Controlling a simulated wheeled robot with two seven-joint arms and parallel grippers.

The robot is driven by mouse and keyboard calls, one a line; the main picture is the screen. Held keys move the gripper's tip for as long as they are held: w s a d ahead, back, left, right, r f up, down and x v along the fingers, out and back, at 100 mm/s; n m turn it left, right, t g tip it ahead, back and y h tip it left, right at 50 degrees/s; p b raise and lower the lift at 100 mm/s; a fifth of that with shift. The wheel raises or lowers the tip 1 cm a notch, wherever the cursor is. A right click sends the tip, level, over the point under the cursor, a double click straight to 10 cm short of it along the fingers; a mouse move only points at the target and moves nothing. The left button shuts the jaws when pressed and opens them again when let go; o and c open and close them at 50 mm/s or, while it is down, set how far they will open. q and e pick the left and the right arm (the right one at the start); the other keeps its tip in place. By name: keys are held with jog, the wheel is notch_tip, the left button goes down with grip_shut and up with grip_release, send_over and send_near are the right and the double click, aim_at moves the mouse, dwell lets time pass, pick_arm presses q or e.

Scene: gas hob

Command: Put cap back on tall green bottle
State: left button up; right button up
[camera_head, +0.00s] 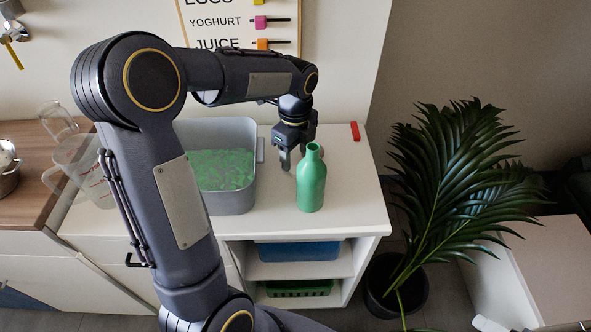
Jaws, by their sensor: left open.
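The tall green bottle (311,182) stands upright on the white counter, right of the grey bin. Its neck is open at the top, with no cap on it. My left gripper (291,158) points down just left of and behind the bottle's neck. It is open, and I see nothing held between its fingers. My right gripper is not in view.
A grey bin (237,200) with green contents stands left of the bottle. A potted plant (440,200) stands beyond. Clear jugs (80,170) stand left.

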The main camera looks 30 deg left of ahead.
aim_at(296, 166)
pick_arm(q)
jog(key=f, duration=0.5)
jog(key=shift+w+f, duration=0.1)
jog(key=shift+w, duration=0.1)
jog(key=c, duration=1.1)
